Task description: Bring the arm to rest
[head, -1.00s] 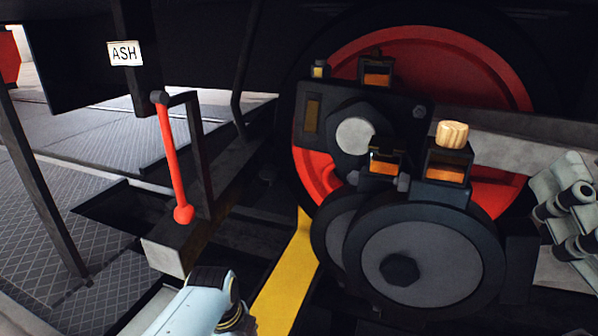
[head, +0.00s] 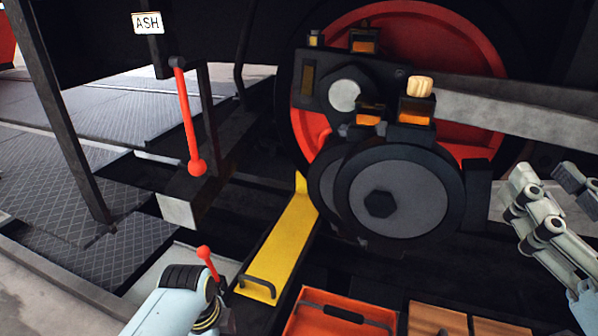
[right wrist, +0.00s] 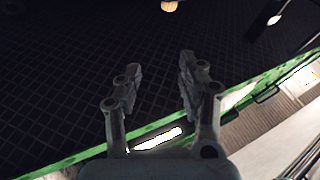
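My right gripper (head: 546,182) is at the right edge of the head view, to the right of the grey wheel discs. Its pale fingers are spread, with nothing between them. In the right wrist view my right gripper (right wrist: 160,78) also shows open and empty, against a dark gridded background. My left arm's pale blue link (head: 170,303) comes in at the lower left of the head view. My left gripper does not show.
A red lever (head: 188,120) stands under an ASH sign (head: 147,23). A wooden plug (head: 420,87) sits on an oil cup near the red wheel (head: 440,35). A yellow bar (head: 277,245) and an orange-red box (head: 315,318) lie low in front.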

